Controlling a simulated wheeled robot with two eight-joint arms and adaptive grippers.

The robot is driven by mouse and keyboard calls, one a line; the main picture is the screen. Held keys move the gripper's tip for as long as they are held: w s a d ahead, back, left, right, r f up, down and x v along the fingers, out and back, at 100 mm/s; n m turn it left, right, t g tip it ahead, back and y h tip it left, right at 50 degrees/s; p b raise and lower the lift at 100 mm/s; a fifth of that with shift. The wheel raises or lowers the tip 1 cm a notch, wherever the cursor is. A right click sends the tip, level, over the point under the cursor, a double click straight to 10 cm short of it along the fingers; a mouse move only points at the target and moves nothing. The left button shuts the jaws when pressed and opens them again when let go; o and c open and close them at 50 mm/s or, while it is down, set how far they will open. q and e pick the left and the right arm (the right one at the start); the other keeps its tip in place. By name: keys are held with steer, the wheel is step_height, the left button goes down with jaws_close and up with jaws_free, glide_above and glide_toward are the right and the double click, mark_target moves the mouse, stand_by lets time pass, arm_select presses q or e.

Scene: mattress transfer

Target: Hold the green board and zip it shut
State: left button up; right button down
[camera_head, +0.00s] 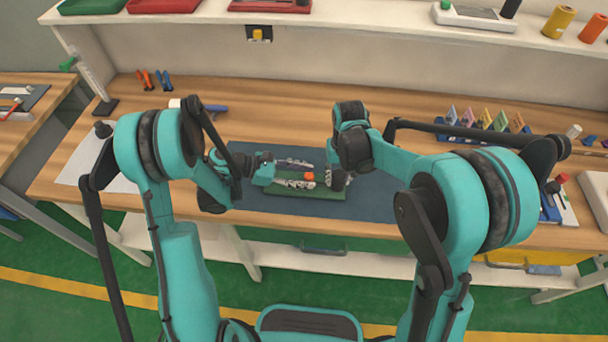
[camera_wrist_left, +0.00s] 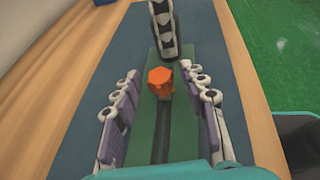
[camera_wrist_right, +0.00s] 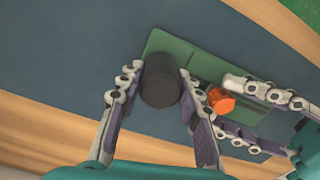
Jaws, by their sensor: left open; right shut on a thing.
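The green board (camera_head: 325,188) lies flat on the blue mat, with a groove along its middle in the left wrist view (camera_wrist_left: 147,145). A small orange block (camera_wrist_left: 160,82) sits on the groove and also shows in the head view (camera_head: 308,177). My left gripper (camera_head: 311,174) is open and low over the board, one finger on each side of the orange block, with gaps showing. My right gripper (camera_wrist_right: 161,70) points down and is shut on a black cylinder (camera_wrist_right: 160,86) at the board's end. The cylinder's lower part is hidden.
The blue mat (camera_head: 375,208) lies on a wooden table (camera_head: 290,112), its front edge close to the board. Colored parts in a rack (camera_head: 485,118) stand at the back right. Pliers (camera_head: 145,80) stand at the back left. A shelf (camera_head: 340,42) runs above.

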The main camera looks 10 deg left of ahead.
arm_select(q)
steer(key=shift+c, duration=0.4)
jaws_close()
steer(key=a, duration=1)
steer(key=shift+a, duration=0.8)
arm_select(e)
steer(key=shift+d, duration=0.1)
arm_select(q)
steer(key=shift+o, duration=0.4)
jaws_free()
steer(key=v, duration=1.1)
steer(key=shift+a+r, duration=0.15)
steer(key=shift+a, duration=0.25)
